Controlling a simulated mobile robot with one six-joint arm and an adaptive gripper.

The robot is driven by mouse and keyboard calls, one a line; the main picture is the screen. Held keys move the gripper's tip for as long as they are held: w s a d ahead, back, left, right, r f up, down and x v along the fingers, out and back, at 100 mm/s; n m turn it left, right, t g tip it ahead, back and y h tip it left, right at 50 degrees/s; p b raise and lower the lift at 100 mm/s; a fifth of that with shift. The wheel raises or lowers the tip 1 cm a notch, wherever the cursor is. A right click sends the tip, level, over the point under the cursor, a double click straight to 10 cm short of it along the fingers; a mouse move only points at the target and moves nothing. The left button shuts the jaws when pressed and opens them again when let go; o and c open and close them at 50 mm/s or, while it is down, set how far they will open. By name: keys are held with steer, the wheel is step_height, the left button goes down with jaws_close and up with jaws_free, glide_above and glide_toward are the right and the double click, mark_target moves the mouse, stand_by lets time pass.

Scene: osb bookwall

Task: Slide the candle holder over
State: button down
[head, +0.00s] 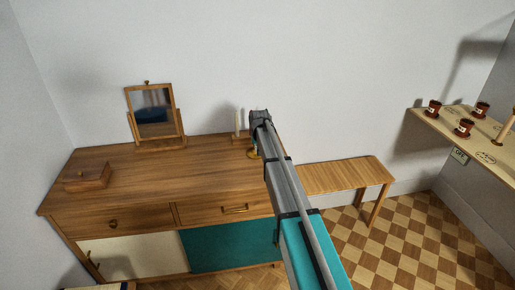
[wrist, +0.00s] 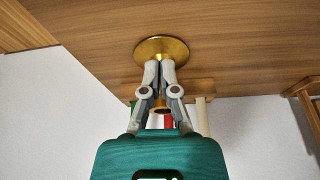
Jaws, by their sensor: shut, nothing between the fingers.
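The brass candle holder (head: 253,155) stands on the wooden cabinet top (head: 150,170) near its right end, partly hidden by my arm in the head view. In the wrist view its round brass base (wrist: 146,46) lies flat on the wood, and a brass ring (wrist: 162,110) shows between my fingers. My gripper (wrist: 160,66) is shut and empty, its fingertips overlapping the near edge of the brass base. I cannot tell whether they touch it. In the head view my gripper (head: 260,118) is above the cabinet's right end, its fingertips hidden.
A mirror (head: 151,110) and a wooden box (head: 86,178) stand further left. The cabinet's middle is clear. A low bench (head: 345,174) stands right, and a wall shelf (head: 450,122) holds several small pots.

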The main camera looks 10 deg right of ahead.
steer(key=shift+p+v, duration=1.9)
steer(key=shift+v, duration=0.4)
steer(key=s+a+g, duration=0.1)
steer(key=s+g, duration=0.2)
steer(key=s, duration=3.6)
steer(key=shift+a+f+n, duration=0.15)
steer(key=shift+f+n, duration=0.2)
steer(key=shift+n, duration=0.05)
